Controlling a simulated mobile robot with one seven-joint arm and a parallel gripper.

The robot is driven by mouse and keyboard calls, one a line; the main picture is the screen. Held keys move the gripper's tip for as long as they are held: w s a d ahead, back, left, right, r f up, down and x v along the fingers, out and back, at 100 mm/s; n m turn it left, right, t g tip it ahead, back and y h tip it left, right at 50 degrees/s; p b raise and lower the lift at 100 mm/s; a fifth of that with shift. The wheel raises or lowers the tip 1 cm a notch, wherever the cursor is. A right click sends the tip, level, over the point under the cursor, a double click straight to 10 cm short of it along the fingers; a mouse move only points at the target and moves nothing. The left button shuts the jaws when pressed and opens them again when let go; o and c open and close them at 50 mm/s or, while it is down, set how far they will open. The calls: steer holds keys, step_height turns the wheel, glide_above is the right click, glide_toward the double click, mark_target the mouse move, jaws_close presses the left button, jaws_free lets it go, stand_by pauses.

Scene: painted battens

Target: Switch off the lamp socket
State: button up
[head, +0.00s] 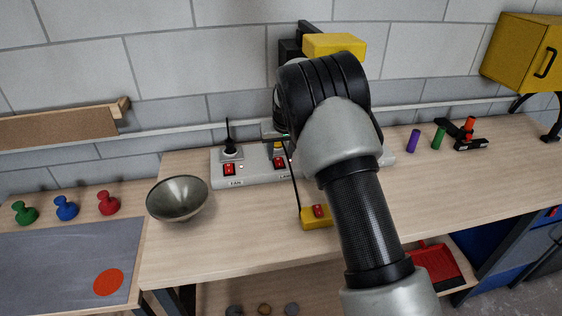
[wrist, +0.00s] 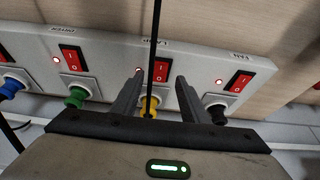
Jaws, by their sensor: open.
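The grey power strip (head: 258,176) lies at the back of the bench and fills the wrist view (wrist: 112,57). Its red lamp switch (wrist: 160,72) sits below the LAMP label, with the yellow plug (wrist: 148,111) in its socket. The lamp switch also shows in the head view (head: 280,162). My gripper (wrist: 160,77) is open and empty, its fingertips on either side of the lamp switch. I cannot tell whether they touch the strip. The lamp's indicator is partly hidden by the left finger. In the head view my arm hides most of the gripper.
The fan switch (wrist: 238,81) and black plug (wrist: 218,112) are at right in the wrist view. Another switch (wrist: 71,58) and a green plug (wrist: 76,97) are at left. A dark cord (wrist: 151,50) passes between my fingers. A metal bowl (head: 177,198) stands left of the strip.

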mark_target(279, 162)
steer(key=shift+b+x, duration=0.5)
steer(key=shift+x, duration=1.35)
jaws_close()
steer(key=p, duration=0.1)
steer(key=r+g+p, duration=0.1)
steer(key=p, duration=0.1)
steer(key=shift+w, duration=0.2)
steer(key=shift+w+a+f+g+p, duration=0.15)
steer(key=shift+w+g+p, duration=0.1)
steer(key=shift+g+p, duration=0.35)
steer(key=shift+f+p, duration=0.1)
steer(key=shift+p, duration=0.4)
steer(key=shift+g, duration=0.3)
